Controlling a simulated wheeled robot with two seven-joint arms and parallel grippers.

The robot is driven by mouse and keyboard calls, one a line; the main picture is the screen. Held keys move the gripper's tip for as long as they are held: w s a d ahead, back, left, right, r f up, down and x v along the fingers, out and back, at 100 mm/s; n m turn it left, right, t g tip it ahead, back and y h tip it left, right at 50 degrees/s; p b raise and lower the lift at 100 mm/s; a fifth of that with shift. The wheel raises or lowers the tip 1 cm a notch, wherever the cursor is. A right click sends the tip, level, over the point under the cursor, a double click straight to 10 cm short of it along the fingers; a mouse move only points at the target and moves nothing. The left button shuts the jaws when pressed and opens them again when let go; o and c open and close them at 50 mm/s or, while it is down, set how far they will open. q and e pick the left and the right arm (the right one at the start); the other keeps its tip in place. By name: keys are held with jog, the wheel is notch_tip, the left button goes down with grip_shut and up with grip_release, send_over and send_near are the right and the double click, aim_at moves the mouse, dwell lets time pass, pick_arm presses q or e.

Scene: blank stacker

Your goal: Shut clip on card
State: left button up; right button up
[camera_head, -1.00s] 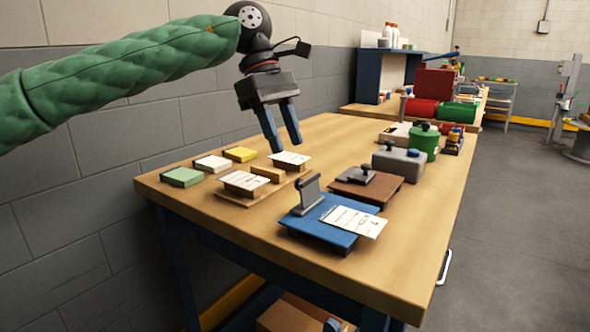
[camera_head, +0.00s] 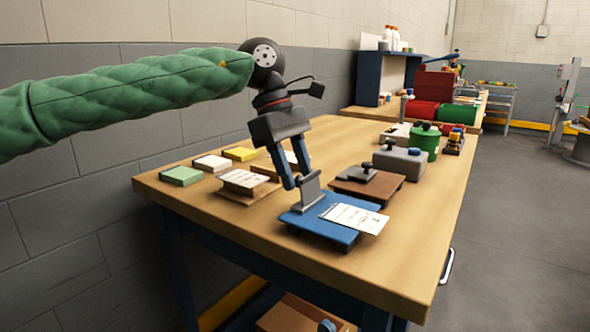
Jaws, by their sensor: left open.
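A blue clipboard-like base (camera_head: 314,234) sits near the front edge of the wooden table. A white printed card (camera_head: 354,218) lies on it, sticking out past its right side. The grey clip (camera_head: 308,192) stands raised at the base's back left, apart from the card's printed face. My left gripper (camera_head: 295,181) is open, pointing down with its blue fingers at the top of the clip. One finger is left of the clip and the other is behind its top; I cannot tell whether they touch it. My right gripper is not in view.
Green, white and yellow blocks (camera_head: 181,176) and a wooden card stand (camera_head: 234,194) lie to the left. A brown board with a black knob (camera_head: 366,187), a grey box (camera_head: 400,160) and a green pot (camera_head: 426,143) stand behind. The table's front right (camera_head: 415,250) is clear.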

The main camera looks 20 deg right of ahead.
pick_arm(q)
grip_shut()
